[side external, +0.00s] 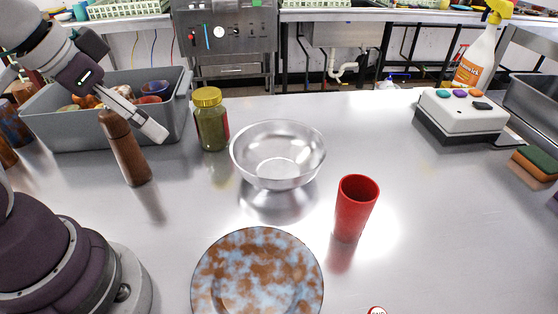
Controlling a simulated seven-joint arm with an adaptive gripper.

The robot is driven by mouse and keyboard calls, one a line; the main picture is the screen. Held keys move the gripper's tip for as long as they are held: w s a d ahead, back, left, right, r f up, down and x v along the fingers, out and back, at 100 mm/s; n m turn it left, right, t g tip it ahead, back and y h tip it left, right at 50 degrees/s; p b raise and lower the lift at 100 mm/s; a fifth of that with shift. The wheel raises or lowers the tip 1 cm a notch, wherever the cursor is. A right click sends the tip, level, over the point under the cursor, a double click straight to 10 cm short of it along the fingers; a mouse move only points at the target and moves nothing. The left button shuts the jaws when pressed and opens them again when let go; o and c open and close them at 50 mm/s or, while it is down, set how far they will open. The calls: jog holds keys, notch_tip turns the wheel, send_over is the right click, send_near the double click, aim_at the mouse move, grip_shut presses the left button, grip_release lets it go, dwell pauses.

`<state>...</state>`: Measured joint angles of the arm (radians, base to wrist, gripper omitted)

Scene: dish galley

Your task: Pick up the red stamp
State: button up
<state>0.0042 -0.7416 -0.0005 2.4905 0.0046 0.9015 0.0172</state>
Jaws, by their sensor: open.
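A small round red-and-white object (377,311) shows at the bottom edge, right of centre. It is mostly cut off by the frame; it may be the red stamp, but I cannot tell for sure. My gripper (150,125) is at the upper left, above the table beside the grey bin and the brown pepper mill. It is open, and I see nothing held in it. It is far from the red-and-white object.
A speckled plate (257,280), a red cup (356,205), a metal bowl (278,155), a green jar (210,122) and the brown mill (128,155) stand on the steel table. The grey bin (75,135) is at left, a white button box (462,112) at right. The right front is clear.

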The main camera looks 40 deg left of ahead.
jog(key=shift+s+a+f+n, duration=0.1)
jog(key=shift+a+n, duration=0.05)
jog(key=shift+n, duration=0.15)
jog(key=c, duration=0.8)
jog(key=w+d+f+n+g+h, duration=0.2)
jog(key=w+d+n, duration=0.25)
jog(key=d, duration=0.55)
jog(key=w+d+f+n+g+h, duration=0.1)
jog(key=w+d+f+n+g, duration=0.15)
jog(key=d+n, duration=0.55)
jog(key=d+f+n, duration=0.1)
jog(key=d+f, duration=0.3)
jog(key=s+d+f+n+g+h, duration=0.1)
jog(key=d+f, duration=0.4)
jog(key=d+f+n, duration=0.1)
jog(key=d+f, duration=0.3)
jog(key=d, duration=0.1)
jog(key=shift+s+f+n+g, duration=0.2)
jog(key=shift+s+n+g, duration=0.05)
jog(key=shift+n+g, duration=0.1)
